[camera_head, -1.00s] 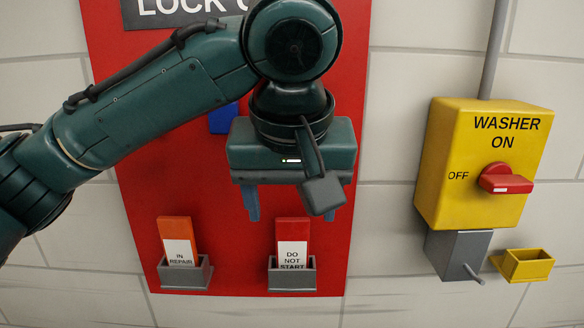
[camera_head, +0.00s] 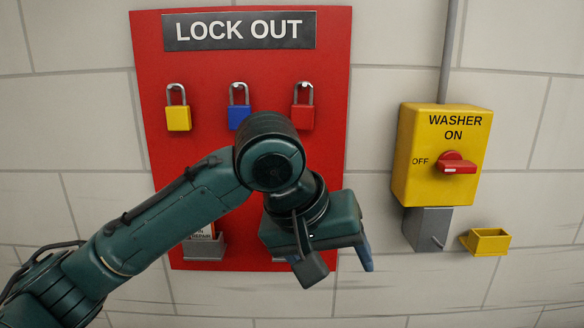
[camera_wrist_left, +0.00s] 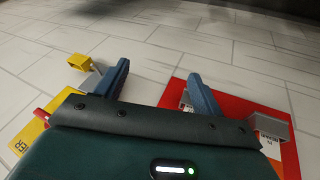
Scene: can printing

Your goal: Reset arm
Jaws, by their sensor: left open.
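My left arm comes in from the lower left in the head view. Its gripper (camera_head: 366,258) is in front of the lower right edge of the red lock out board (camera_head: 200,65), with the blue fingers pointing down. In the left wrist view the two fingers of the gripper (camera_wrist_left: 160,82) are spread apart with nothing between them. My right gripper is in neither view.
Yellow (camera_head: 178,118), blue (camera_head: 237,117) and red (camera_head: 302,118) padlocks hang on the board. My arm partly covers the lower tag holders (camera_head: 204,252). The yellow washer switch box (camera_head: 425,150), with its red knob (camera_head: 456,164), and a small yellow bin (camera_head: 488,243) are at right.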

